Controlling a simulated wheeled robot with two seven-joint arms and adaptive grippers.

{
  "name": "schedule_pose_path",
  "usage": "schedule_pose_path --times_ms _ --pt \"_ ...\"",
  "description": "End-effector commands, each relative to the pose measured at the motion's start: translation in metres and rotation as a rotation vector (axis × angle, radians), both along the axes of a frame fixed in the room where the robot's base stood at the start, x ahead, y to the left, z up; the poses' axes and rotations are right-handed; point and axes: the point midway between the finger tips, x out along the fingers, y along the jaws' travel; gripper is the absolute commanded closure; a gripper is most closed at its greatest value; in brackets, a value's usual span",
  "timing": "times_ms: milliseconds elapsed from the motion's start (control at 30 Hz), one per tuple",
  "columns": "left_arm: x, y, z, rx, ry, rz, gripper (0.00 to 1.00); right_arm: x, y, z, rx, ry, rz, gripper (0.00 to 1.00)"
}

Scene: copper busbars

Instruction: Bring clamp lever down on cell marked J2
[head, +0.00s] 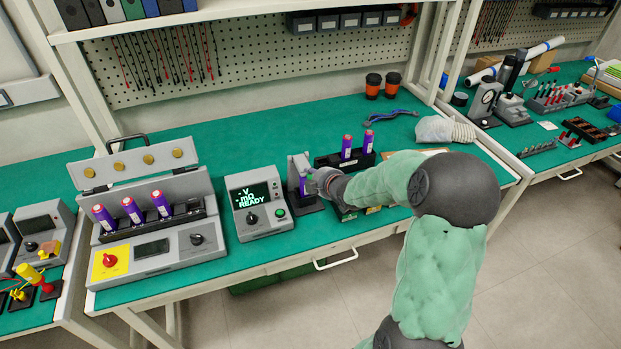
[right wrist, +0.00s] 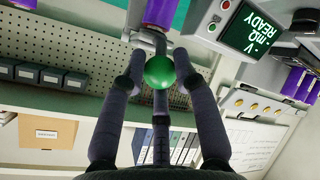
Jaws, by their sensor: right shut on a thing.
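A purple cell (head: 304,186) stands upright in a small grey clamp fixture (head: 298,165) right of the meter; the same cell shows at the top of the right wrist view (right wrist: 160,12). My right gripper (head: 319,181) is at this fixture, its fingers shut on the green ball knob (right wrist: 160,70) of the clamp lever. The gripper hides the lever and knob in the head view, so I cannot tell the lever's angle. The marking J2 is not legible on any cell. My left gripper is not in view.
The meter (head: 258,207) reading READY stands just left of the fixture. Several purple cells stand in the left tester (head: 150,240), and a black rack (head: 330,160) behind my right gripper holds two. The green mat (head: 250,140) behind the meter is clear.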

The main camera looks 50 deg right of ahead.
Motion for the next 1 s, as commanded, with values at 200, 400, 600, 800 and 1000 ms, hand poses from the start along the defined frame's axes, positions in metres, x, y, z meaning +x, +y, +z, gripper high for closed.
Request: schedule_pose_path --times_ms 200,400,600,800,1000 --pt "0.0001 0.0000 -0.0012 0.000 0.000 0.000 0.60 -0.0080 0.0061 -0.0211 0.026 0.042 -0.001 1.00" --pt "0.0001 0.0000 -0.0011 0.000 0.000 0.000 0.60 -0.0078 0.0067 -0.0210 0.026 0.041 -0.001 0.45" --pt "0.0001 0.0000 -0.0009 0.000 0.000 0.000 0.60 -0.0067 0.0060 -0.0178 0.023 0.036 0.000 0.45" --pt "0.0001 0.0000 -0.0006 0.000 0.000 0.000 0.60 -0.0058 0.0050 -0.0151 0.020 0.032 -0.001 0.45" --pt "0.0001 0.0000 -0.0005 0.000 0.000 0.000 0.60 -0.0051 0.0042 -0.0130 0.018 0.028 -0.002 0.45"
